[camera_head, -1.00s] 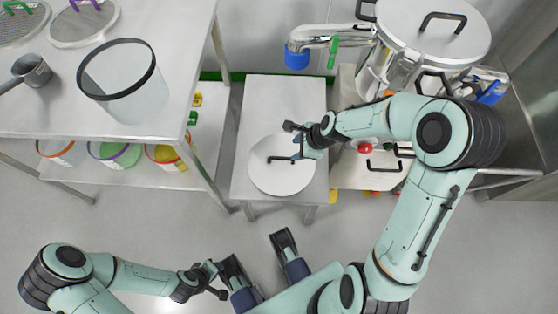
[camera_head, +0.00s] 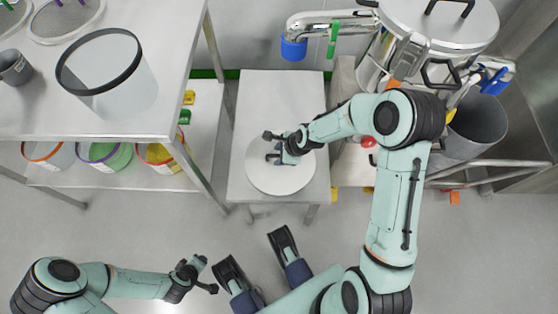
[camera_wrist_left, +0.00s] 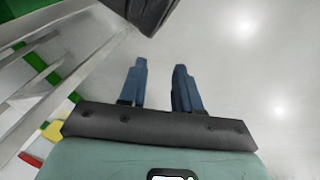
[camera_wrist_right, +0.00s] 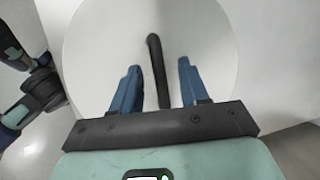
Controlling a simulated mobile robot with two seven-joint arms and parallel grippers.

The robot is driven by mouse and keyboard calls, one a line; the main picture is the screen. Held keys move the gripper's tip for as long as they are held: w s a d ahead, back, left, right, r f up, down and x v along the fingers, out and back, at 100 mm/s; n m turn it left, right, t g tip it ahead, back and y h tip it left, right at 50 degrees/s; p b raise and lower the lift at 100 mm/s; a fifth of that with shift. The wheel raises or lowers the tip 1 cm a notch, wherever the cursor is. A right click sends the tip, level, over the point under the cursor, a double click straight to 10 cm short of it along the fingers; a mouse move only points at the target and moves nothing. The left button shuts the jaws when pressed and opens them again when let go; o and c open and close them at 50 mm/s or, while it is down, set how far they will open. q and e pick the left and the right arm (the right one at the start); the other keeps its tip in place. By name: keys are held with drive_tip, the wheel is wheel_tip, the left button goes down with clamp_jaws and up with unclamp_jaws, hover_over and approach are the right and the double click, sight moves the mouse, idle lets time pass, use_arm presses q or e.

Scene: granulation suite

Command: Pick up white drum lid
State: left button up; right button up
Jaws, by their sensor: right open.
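The white drum lid (camera_head: 282,180) is a round white disc with a dark bar handle, lying on a small steel table. My right gripper (camera_head: 278,152) is over the lid at its handle. In the right wrist view the handle (camera_wrist_right: 157,70) runs between the two blue fingers of the open right gripper (camera_wrist_right: 157,82), with a gap on each side. The lid (camera_wrist_right: 100,50) fills much of that view. My left gripper (camera_head: 205,275) is away from the lid, low at the left. In the left wrist view the left gripper's fingers (camera_wrist_left: 160,82) are apart with only floor between them.
The small table (camera_head: 255,95) is clear behind the lid. A larger steel table (camera_head: 150,128) at left holds a clear cylinder with a black rim (camera_head: 125,90). Tubs stand on its lower shelf. A steel vessel (camera_head: 440,30) with a blue-ended pipe (camera_head: 294,48) stands at the back right.

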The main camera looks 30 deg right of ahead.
clamp_jaws()
drive_tip(key=shift+r, duration=0.1)
